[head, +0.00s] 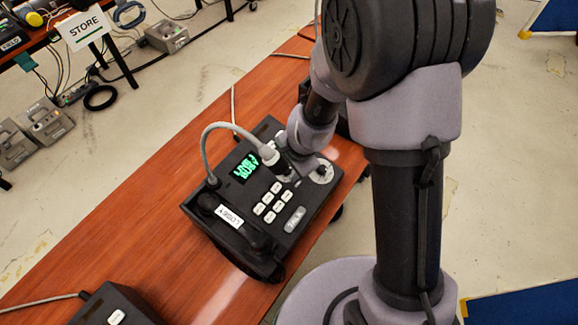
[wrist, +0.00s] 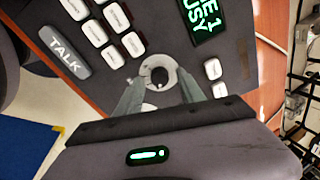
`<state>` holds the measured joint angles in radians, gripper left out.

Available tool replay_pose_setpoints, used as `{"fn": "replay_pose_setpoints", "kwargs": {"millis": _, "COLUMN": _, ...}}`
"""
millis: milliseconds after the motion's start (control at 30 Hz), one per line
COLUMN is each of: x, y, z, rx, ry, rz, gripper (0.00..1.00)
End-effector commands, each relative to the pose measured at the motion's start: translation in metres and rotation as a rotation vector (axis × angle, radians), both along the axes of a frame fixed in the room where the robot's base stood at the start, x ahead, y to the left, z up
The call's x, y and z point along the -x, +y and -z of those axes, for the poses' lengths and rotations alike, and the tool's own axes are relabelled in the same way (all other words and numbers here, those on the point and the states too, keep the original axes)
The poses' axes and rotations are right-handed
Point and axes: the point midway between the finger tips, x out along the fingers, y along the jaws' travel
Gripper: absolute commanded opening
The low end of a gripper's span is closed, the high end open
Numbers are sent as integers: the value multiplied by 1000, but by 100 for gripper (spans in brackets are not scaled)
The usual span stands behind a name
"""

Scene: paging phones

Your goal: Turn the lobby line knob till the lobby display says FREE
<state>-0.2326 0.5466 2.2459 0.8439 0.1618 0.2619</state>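The lobby phone (head: 238,222) is a dark desk unit with a LOBBY label, on a wooden table. Its green-lit display (head: 244,168) also shows in the wrist view (wrist: 206,14), cut off at the top; the visible letters end in "E 1" and "USY". My gripper (wrist: 158,80) is open over the knob, one finger on each side. Whether the fingers touch it I cannot tell. In the head view, my gripper (head: 300,167) partly covers the dial area.
A gooseneck microphone (head: 222,128) arches over the phone close to my gripper. White keys and a TALK button (head: 294,219) sit beside the knob. Another dark unit (head: 115,307) stands at the table's near end. A STORE sign (head: 85,30) hangs at the upper left.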

Motion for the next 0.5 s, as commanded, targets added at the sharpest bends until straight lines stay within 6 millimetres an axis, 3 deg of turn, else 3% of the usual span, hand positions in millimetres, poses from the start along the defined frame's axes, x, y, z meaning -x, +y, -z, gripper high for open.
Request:
{"fn": "replay_pose_setpoints", "kwargs": {"millis": 33, "x": 0, "y": 0, "z": 0, "rx": 0, "ry": 0, "rz": 0, "gripper": 38}}
{"fn": "replay_pose_setpoints", "kwargs": {"millis": 233, "x": 0, "y": 0, "z": 0, "rx": 0, "ry": 0, "rz": 0, "gripper": 0}}
{"fn": "replay_pose_setpoints", "kwargs": {"millis": 500, "x": 0, "y": 0, "z": 0, "rx": -2, "ry": 4, "rz": 14, "gripper": 0}}
